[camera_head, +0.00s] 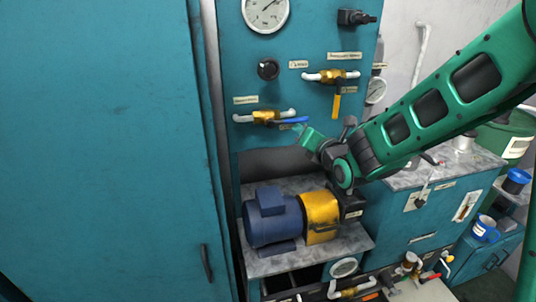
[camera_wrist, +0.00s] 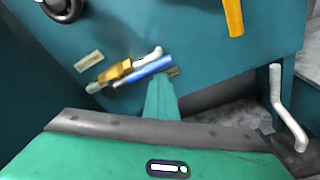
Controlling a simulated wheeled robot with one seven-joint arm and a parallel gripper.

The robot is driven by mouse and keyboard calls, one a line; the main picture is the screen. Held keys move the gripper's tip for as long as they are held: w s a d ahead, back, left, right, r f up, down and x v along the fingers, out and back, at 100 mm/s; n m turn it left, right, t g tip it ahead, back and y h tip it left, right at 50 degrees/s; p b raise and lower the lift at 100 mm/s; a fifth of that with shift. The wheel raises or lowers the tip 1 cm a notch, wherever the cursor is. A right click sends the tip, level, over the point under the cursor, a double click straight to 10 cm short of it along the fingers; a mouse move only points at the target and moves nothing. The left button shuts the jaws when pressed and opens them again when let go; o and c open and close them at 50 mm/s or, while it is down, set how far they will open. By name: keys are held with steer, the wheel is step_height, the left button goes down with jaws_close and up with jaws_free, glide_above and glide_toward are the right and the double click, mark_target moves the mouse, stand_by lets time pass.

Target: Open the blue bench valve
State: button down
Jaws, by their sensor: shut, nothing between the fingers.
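The blue valve handle (camera_head: 292,121) is a flat lever on a brass valve body (camera_head: 265,117) with white pipe ends, on the teal panel. The lever points right, roughly in line with the pipe. In the wrist view the blue lever (camera_wrist: 150,69) runs up to the right from the brass body (camera_wrist: 113,73). My green gripper (camera_head: 304,130) is shut and empty, just below and beside the lever's right end. In the wrist view its shut fingers (camera_wrist: 160,84) reach up to just below the lever; I cannot tell whether they touch it.
A yellow-handled valve (camera_head: 337,104) hangs to the upper right, its lever pointing down. A pressure gauge (camera_head: 266,12) is above. A blue motor with a yellow coupling (camera_head: 320,215) sits on the bench below. A teal cabinet door (camera_head: 100,150) fills the left.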

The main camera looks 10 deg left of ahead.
steer(key=shift+d+r, duration=0.2)
steer(key=shift+r, duration=0.2)
steer(key=v, duration=0.7)
steer(key=shift+s+f, duration=0.15)
steer(key=shift+f, duration=0.25)
